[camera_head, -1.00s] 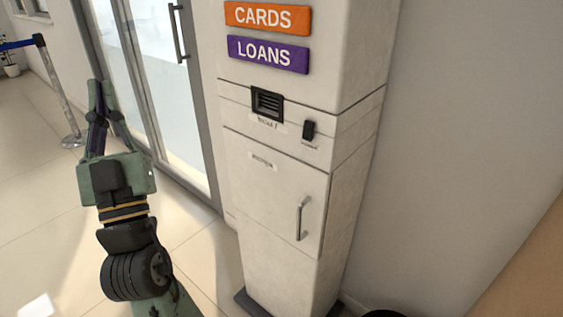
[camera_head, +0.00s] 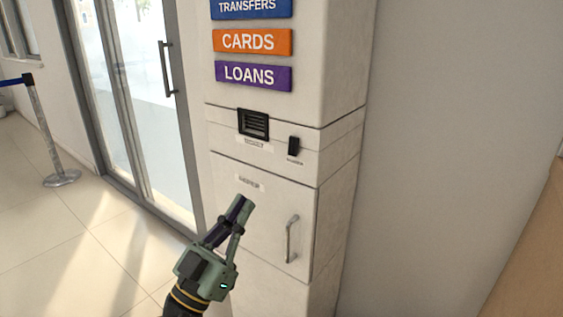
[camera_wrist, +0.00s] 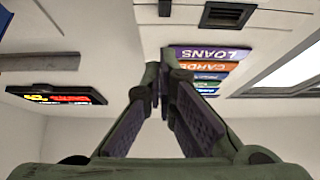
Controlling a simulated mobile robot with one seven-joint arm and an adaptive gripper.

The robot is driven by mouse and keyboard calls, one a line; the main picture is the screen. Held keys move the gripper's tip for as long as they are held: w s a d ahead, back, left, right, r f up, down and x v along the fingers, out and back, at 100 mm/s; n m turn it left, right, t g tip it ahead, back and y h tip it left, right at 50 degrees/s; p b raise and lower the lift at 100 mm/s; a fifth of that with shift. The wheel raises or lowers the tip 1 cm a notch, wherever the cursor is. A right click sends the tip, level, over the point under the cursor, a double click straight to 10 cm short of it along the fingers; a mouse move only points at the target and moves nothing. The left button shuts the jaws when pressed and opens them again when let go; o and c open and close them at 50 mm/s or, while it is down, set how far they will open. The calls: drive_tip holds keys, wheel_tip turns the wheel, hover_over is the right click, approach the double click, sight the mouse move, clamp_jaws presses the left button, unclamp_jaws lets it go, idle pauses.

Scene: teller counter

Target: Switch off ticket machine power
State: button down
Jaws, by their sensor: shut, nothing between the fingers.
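The ticket machine (camera_head: 340,160) is a tall white cabinet against the wall. A small black rocker switch (camera_head: 294,146) sits on its front band, right of a black slotted outlet (camera_head: 253,124). The switch also shows, upside down, at the top of the wrist view (camera_wrist: 165,8). My gripper (camera_head: 244,202) is shut and empty, pointing up in front of the cabinet door, below and left of the switch. Its fingertips (camera_wrist: 163,62) meet in the wrist view. It appears apart from the switch.
A silver door handle (camera_head: 292,238) sticks out of the lower cabinet door. An orange CARDS sign (camera_head: 252,41) and purple LOANS sign (camera_head: 253,76) are above the outlet. A glass door (camera_head: 140,110) and a belt post (camera_head: 48,140) stand at left.

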sight(296, 138)
drive_tip(key=p+x, duration=0.2)
drive_tip(key=x, duration=0.2)
drive_tip(key=w+f+p+x, duration=0.1)
drive_tip(key=p+x, duration=0.1)
drive_tip(key=x, duration=0.2)
drive_tip(key=d+f+p+x, duration=0.1)
drive_tip(key=p+x, duration=0.2)
drive_tip(key=x, duration=0.2)
drive_tip(key=shift+w+f, duration=0.15)
